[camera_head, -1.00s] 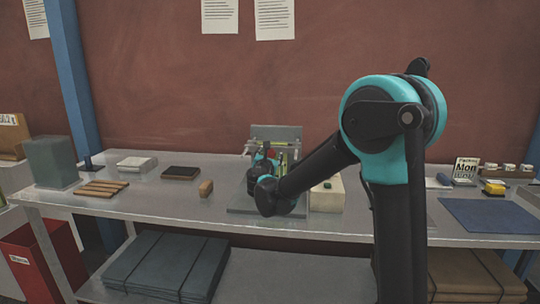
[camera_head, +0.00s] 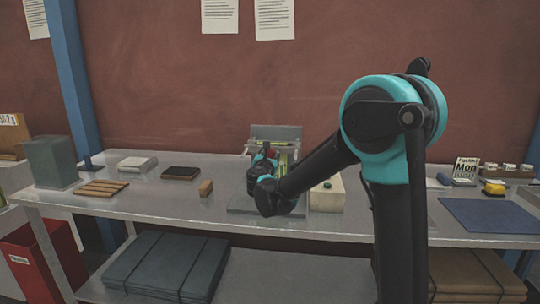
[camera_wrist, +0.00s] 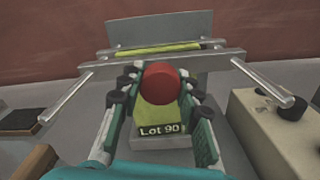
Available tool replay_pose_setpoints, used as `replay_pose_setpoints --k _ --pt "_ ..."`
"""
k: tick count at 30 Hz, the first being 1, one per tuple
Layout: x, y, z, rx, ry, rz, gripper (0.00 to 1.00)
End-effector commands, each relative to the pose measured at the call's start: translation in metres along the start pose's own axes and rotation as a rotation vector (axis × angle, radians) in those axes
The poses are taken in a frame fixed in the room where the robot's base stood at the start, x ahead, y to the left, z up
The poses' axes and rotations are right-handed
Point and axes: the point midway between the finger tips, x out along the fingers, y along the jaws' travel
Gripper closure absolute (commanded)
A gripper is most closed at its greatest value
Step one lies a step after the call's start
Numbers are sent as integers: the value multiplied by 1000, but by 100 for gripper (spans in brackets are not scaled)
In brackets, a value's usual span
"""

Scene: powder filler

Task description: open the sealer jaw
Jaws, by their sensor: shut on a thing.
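The sealer stands mid-bench behind my wrist; its upright grey back plate (camera_head: 277,132) shows in the head view. In the wrist view, the sealer jaw is a pale metal crossbar (camera_wrist: 212,61) with side rods angled toward me and a yellow-green strip (camera_wrist: 165,47) just behind it. A red ball knob (camera_wrist: 161,80) sits at the jaw's middle. My gripper (camera_wrist: 159,90) is shut on the red knob, one finger on each side. A yellow-green pouch marked "Lot 90" (camera_wrist: 159,118) lies below the knob, between the fingers. My wrist hides much of the sealer in the head view.
A cream box with a dark knob (camera_wrist: 265,125) stands close on the right; it also shows in the head view (camera_head: 327,194). A small brown block (camera_head: 206,187) and a dark pad (camera_head: 180,172) lie to the left. A blue mat (camera_head: 487,215) lies far right.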

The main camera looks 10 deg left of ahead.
Motion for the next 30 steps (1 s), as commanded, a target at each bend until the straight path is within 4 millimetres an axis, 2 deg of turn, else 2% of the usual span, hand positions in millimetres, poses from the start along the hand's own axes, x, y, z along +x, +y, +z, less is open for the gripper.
replay_pose_setpoints --k 9,17,18,23,30 --pt "-46 1 0 0 1 3 100" --pt "-47 0 0 0 0 1 100" --pt "-47 0 0 0 0 1 63" --pt "-46 0 0 0 0 0 45" --pt "-47 0 0 0 0 0 45"
